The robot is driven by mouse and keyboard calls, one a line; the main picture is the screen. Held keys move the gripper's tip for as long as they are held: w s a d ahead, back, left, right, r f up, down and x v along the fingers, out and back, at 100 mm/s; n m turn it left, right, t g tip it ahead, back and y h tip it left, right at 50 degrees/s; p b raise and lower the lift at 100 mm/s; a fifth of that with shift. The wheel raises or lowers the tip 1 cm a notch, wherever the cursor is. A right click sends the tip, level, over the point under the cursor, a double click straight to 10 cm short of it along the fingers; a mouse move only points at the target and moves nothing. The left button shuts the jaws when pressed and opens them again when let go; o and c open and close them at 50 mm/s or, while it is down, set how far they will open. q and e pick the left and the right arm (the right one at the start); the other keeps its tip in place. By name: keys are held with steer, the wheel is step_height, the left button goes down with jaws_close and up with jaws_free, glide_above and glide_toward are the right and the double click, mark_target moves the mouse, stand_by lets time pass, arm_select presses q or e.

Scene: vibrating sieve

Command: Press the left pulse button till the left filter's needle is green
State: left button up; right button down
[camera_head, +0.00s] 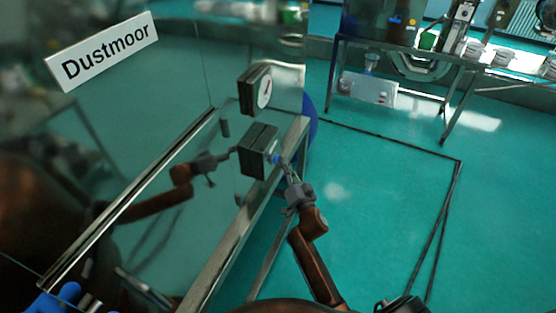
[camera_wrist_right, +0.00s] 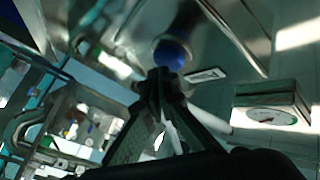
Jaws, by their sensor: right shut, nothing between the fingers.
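A dark box (camera_head: 254,149) with a blue button (camera_head: 274,157) on its right face is mounted on the machine's steel side. Above it is a gauge (camera_head: 263,93) with a white dial and a red mark; the gauge also shows at the right of the right wrist view (camera_wrist_right: 272,115). My right gripper (camera_head: 285,165) is shut and empty, its tips at or very near the blue button. I cannot tell whether they touch. In the right wrist view, a blue round thing (camera_wrist_right: 172,54) lies just beyond the fingertips (camera_wrist_right: 157,76).
The shiny machine panel, with a "Dustmoor" sign (camera_head: 102,50), mirrors my arm. A metal frame edge (camera_head: 235,228) runs below the button box. A bench with equipment (camera_head: 400,50) stands at the back right. The green floor (camera_head: 385,180) between is open.

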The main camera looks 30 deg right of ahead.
steer(key=shift+w+a, duration=0.35)
steer(key=shift+w, duration=0.05)
stand_by(0.9)
steer(key=shift+s+d, duration=0.1)
steer(key=shift+s+d+p, duration=0.45)
steer(key=shift+s+d, duration=0.1)
steer(key=shift+s, duration=0.1)
steer(key=shift+s+d+p, duration=1.1)
steer(key=shift+s+d, duration=0.55)
steer(key=shift+s, duration=0.25)
